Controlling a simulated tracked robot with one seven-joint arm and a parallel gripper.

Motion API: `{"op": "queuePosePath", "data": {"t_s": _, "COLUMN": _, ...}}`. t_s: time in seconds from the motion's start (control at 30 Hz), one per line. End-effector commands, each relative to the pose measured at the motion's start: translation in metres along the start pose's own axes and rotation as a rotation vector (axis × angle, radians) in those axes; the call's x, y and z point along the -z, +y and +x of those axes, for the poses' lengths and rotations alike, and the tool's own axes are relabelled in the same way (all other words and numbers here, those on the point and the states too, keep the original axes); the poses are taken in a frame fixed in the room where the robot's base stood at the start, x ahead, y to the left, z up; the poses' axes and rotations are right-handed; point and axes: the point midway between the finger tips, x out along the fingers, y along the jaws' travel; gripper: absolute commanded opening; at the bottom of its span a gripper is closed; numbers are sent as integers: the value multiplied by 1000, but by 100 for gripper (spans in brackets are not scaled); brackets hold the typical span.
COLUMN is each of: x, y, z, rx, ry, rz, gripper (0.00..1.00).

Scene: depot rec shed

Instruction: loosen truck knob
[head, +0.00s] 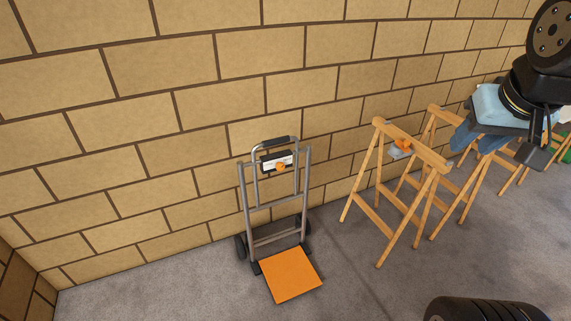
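A grey hand truck (248,213) stands upright near the block wall, with black wheels and a flat orange toe plate (291,274) on the floor. A small orange knob (280,167) sits on a black and white panel (267,163) high on its frame, below the black handle grip. My gripper (536,150) is at the upper right, far to the right of the hand truck in the picture and apart from it. Its fingers are dark and partly overlap, so I cannot tell whether they are open or shut.
Wooden sawhorses (410,142) stand right of the hand truck; a small grey and orange item (400,149) is at the nearest one. Blue cloth (490,103) shows behind my gripper. Grey floor (190,295) is clear left and in front of the truck.

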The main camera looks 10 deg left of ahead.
Motion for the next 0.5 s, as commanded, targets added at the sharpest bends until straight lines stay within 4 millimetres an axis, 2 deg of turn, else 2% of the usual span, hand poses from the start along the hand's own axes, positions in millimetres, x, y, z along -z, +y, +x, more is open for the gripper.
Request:
{"op": "queuePosePath", "data": {"t_s": 0.03, "x": 9, "y": -2, "z": 6, "rx": 2, "ry": 7, "rz": -7, "gripper": 45}}
{"op": "queuePosePath", "data": {"t_s": 0.27, "x": 69, "y": -15, "z": 46, "rx": 15, "ry": 88, "rz": -48, "gripper": 67}}
{"op": "queuePosePath", "data": {"t_s": 0.5, "x": 128, "y": -33, "z": 94, "rx": 34, "ry": 183, "rz": -96, "gripper": 68}}
